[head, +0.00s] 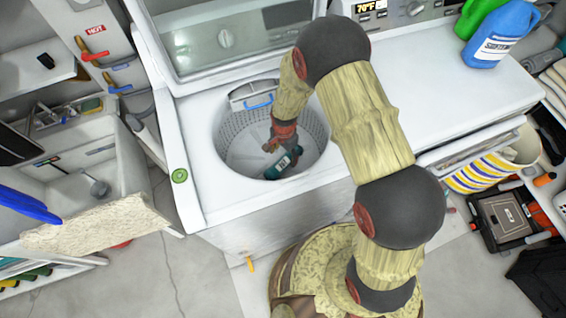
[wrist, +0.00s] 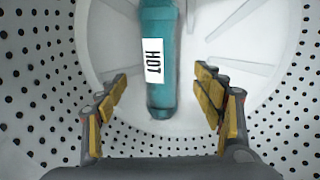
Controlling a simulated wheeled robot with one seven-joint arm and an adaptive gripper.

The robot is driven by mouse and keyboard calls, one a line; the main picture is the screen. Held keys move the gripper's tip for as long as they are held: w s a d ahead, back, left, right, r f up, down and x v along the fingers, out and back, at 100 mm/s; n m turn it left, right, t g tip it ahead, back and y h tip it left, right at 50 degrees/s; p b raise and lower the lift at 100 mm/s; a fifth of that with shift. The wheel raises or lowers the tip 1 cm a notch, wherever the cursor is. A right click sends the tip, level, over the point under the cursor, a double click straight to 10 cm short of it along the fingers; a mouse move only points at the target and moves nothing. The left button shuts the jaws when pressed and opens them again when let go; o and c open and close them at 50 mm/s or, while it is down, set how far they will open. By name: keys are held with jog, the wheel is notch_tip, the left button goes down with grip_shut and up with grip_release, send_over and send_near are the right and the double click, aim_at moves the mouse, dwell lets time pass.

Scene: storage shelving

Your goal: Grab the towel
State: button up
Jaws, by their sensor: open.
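A cream, rough-textured cloth (head: 98,224) that looks like a towel hangs over the front of the sink at the left in the head view. My gripper (head: 284,150) is far to its right, reaching down inside the open washer drum (head: 231,122). In the wrist view my gripper (wrist: 162,88) is open, with its yellow-padded fingers apart. A teal bottle-like object (wrist: 162,98) with a white "HOT" label lies in the drum ahead, between the fingers in the picture. It also shows in the head view (head: 279,168). I cannot tell whether the fingers touch it. No cloth shows in the drum.
The washer's raised lid (head: 225,40) stands behind the drum. Blue (head: 500,35) and green (head: 477,16) jugs stand on the machine top at the right. A striped basket (head: 490,168) and a toolbox (head: 503,218) are at the right. Concrete floor (head: 175,275) is clear between sink and washer.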

aim_at(283, 160)
notch_tip(283, 160, down, 5)
jog(key=shift+w+a+r+b, duration=0.1)
jog(key=shift+a+b, duration=0.05)
jog(key=shift+b, duration=0.55)
jog(key=shift+c, duration=0.4)
jog(key=c, duration=1.3)
